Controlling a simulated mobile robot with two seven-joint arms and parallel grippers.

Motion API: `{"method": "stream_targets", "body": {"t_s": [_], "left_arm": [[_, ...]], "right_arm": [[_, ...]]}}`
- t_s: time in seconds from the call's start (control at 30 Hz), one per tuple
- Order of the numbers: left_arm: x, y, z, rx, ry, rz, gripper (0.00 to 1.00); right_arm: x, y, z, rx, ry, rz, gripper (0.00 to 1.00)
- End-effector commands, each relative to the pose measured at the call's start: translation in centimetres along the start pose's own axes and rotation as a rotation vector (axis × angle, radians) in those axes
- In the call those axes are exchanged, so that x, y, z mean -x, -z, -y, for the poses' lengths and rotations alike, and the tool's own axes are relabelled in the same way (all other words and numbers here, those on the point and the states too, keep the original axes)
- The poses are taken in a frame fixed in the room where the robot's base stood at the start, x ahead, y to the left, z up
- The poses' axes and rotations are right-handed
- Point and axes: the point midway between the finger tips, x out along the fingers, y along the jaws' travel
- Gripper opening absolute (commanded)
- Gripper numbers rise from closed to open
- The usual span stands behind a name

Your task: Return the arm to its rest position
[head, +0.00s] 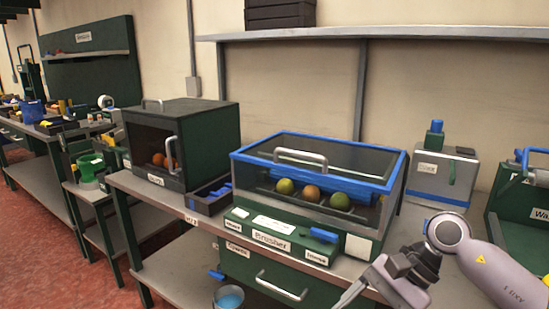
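My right arm comes in from the right in the head view, with a pale grey forearm and a round wrist joint. My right gripper (362,293) hangs at the bottom of the picture, in front of the workbench edge. Its fingers point down and left and are partly cut off by the frame edge, so its opening is unclear. Nothing is seen held in it. My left gripper is not in view. A clear-lidded case with blue edges (236,153) stands on the bench. Several round fruits, green and orange (312,193), sit in a row inside it.
A dark green box (205,113) with a glass front and an orange fruit (158,160) stands left of the case. A green drawer with a metal handle (281,286) is below the bench top. A grey container (443,177) stands right. A bucket (229,298) is below.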

Motion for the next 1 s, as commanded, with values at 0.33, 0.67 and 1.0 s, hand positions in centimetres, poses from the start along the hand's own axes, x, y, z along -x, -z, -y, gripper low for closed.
{"method": "stream_targets", "body": {"t_s": [0.33, 0.67, 1.0], "left_arm": [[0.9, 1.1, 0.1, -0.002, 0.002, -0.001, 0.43], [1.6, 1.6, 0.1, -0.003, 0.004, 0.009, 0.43], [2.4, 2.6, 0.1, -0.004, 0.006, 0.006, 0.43]], "right_arm": [[-3.9, -9.5, 4.2, -0.735, 0.345, 0.820, 0.69], [-1.6, -5.5, 4.2, -1.681, 0.462, 1.619, 0.69], [-6.7, 4.5, -7.5, 1.897, -0.305, -1.737, 0.69]]}}
